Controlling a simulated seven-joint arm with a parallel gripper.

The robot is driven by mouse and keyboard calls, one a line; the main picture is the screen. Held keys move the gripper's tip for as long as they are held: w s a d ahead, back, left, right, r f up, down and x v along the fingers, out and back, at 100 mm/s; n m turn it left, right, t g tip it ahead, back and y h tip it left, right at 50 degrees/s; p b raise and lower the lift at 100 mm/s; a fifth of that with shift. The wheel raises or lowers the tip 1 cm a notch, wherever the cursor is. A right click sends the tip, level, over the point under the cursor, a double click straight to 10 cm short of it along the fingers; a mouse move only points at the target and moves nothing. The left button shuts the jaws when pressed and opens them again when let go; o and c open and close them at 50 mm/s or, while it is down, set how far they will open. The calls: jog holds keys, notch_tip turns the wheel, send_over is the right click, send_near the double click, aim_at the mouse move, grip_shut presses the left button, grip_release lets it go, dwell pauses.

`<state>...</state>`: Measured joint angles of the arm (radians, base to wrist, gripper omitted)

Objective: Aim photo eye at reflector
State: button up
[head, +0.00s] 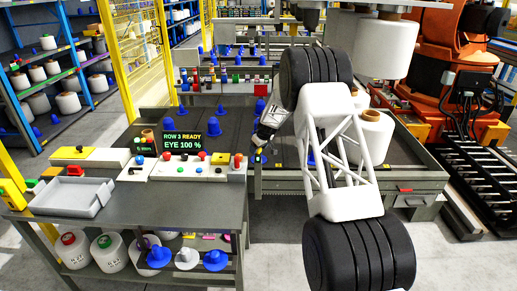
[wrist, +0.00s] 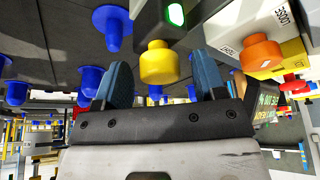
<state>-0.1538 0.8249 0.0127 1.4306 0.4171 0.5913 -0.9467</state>
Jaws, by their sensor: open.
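A dark box with a lit green lamp (wrist: 175,14), apparently the photo eye, is at the top of the wrist view. A yellow knob (wrist: 159,62) sticks out from it. My gripper (wrist: 160,75) is open, its two blue fingers on either side of the knob, with gaps showing on both sides. In the head view my gripper (head: 262,146) is at the right end of the console, and the photo eye is mostly hidden there. The display (head: 184,140) reads "ROW 3 READY" and "EYE 100 %". I cannot make out the reflector.
A pale block marked "LOOSE" (wrist: 285,28) with an orange knob (wrist: 258,50) is close to the right finger. A button panel (head: 200,168) and grey tray (head: 75,197) are on the bench. Blue cones (head: 213,131) and white bobbins (head: 372,135) stand behind.

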jog(key=shift+s+r, duration=0.1)
jog(key=shift+r, duration=0.1)
jog(key=v, duration=0.7)
jog(key=shift+r, duration=0.15)
jog(key=shift+d, duration=0.1)
dwell(0.4)
